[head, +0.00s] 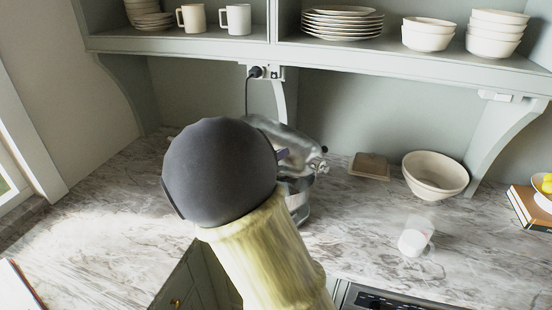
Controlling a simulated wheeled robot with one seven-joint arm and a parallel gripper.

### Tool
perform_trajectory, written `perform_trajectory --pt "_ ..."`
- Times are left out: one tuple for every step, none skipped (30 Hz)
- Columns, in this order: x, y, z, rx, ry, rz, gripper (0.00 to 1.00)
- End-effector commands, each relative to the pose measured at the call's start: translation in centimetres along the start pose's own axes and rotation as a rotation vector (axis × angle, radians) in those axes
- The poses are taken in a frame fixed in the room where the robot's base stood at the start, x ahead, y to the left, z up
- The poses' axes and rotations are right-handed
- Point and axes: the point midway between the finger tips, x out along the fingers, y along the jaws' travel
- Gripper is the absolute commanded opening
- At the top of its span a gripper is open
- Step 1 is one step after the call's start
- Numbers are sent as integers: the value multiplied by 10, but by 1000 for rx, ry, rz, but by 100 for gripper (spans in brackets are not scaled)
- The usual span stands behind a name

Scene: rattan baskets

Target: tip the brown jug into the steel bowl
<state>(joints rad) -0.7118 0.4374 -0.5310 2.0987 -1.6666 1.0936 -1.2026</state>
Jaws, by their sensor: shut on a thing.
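No brown jug shows in the head view. A shiny steel bowl (298,205) sits at the stand mixer (285,135) on the counter, mostly hidden. A dark ball joint and a pale yellow link, which appear to be parts of my arm, cover the middle of the view and block much of the mixer and bowl. My gripper does not show, so I cannot see what it holds or where it is relative to the bowl.
The marble counter (90,245) is clear at left. Right of the mixer are a flat brown item (369,167), a beige bowl (435,172), a small white container (414,238) and books (530,208). A shelf (180,42) with crockery overhangs the back.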

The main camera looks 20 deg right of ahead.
Motion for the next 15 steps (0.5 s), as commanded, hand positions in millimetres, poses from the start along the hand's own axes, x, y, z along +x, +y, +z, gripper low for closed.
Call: perform_trajectory --pt "0 1 -3 15 -4 -1 0" --pt "0 0 -4 24 -5 -1 0" --pt "0 0 -5 34 -7 -1 0" --pt "0 0 -6 42 -8 -1 0" --pt "0 -1 -7 49 -10 -1 0" --pt "0 -1 -8 60 -12 -1 0" --pt "0 -1 -9 68 -14 -1 0" --pt "0 -1 -10 75 -15 -1 0" --pt "0 -2 -10 85 -17 -1 0" --pt "0 -2 -11 94 -19 -1 0" --pt "-1 -2 -12 102 -21 -1 0" --pt "-1 -3 -13 111 -23 0 0" --pt "-1 -3 -14 118 -24 0 0" --pt "-1 -3 -15 126 -26 0 0" --pt "-1 -3 -16 137 -28 0 0"
